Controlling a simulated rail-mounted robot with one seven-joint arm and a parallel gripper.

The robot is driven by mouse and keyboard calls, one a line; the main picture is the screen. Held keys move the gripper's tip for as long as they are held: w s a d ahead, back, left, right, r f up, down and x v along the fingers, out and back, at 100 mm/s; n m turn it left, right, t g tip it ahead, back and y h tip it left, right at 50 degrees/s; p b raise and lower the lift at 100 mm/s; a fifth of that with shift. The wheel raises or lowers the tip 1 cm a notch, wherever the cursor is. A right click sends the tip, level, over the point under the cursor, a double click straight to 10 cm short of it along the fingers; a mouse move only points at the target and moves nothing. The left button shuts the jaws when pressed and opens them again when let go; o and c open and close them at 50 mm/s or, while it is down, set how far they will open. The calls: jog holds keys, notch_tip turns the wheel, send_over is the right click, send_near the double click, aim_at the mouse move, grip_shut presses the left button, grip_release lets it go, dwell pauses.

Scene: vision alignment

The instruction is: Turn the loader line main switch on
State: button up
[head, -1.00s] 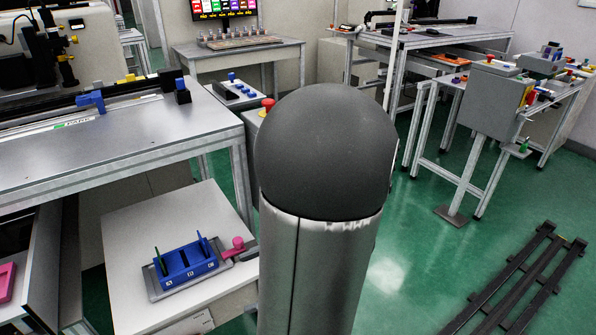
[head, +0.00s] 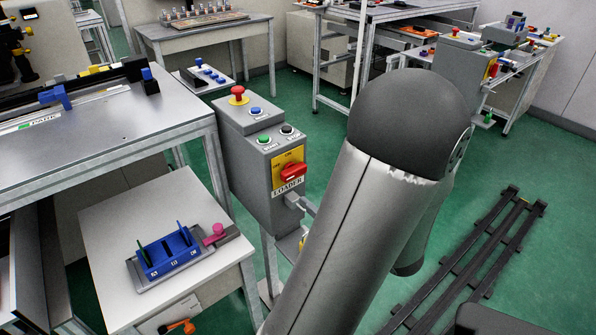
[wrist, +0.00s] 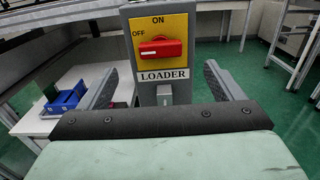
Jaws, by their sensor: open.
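The loader main switch is a red rotary handle (head: 293,172) on a yellow plate (head: 287,160), on the side of a grey control box marked LOADER. In the wrist view the red handle (wrist: 159,48) lies horizontally, with OFF at its left and ON above it on the plate. My gripper (wrist: 168,88) is open, one finger on each side of the picture. The LOADER label and the handle show between and beyond the fingers, apart from them. The gripper does not show clearly in the head view, where my arm is in front.
The grey box top carries a red emergency button (head: 238,92) and blue, green and black buttons. At left, a white table (head: 110,220) holds a blue fixture (head: 170,254) with a pink knob. Dark floor rails (head: 470,260) lie at right. Green floor between is clear.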

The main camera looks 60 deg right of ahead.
aim_at(297, 171)
jog(key=x, duration=1)
jog(key=shift+w, duration=0.3)
jog(key=c, duration=1)
